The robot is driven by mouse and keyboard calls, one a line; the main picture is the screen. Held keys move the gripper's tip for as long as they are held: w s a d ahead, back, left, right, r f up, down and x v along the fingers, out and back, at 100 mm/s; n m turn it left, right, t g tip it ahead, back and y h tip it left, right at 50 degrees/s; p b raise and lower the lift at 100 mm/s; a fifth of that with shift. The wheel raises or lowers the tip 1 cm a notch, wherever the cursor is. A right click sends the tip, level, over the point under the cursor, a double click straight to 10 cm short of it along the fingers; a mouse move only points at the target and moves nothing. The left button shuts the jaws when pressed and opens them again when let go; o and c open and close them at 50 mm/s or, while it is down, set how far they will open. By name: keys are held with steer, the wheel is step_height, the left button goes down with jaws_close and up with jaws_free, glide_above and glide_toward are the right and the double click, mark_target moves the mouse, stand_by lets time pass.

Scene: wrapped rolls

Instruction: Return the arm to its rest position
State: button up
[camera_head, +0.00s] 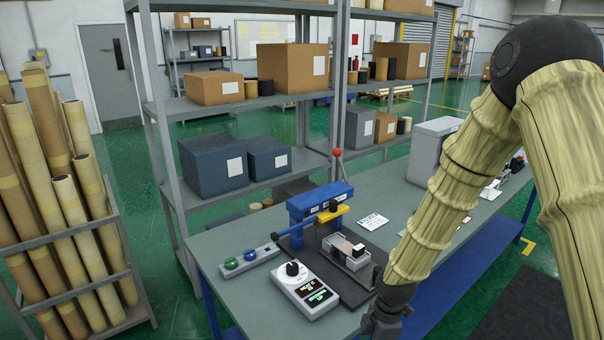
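My arm (452,180), in a yellowish wrinkled sleeve with a dark joint at the top, comes in from the right and bends down toward the front edge of the workbench (225,270). My gripper (385,318) is at the lower end of the arm, at the bottom of the view. Its fingertips are cut off or hidden, so I cannot see whether it is open or holds anything.
A white control box (305,290) with a black knob and a blue press (318,205) with a red-knobbed lever stand left of my gripper. A small metal fixture (345,252) sits close by. A grey machine (432,150) stands farther back. Shelves with boxes rise behind; a rack (100,255) of long tubes is at left.

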steer(key=s+f+m+b, duration=0.3)
steer(key=s+f+m, duration=0.7)
steer(key=s+f, duration=0.55)
steer(key=s+d+f+m+h+b, duration=0.1)
steer(key=s+d+f+m+b, duration=0.2)
steer(key=s+f+m, duration=0.7)
steer(key=s+d, duration=0.2)
steer(key=s, duration=0.2)
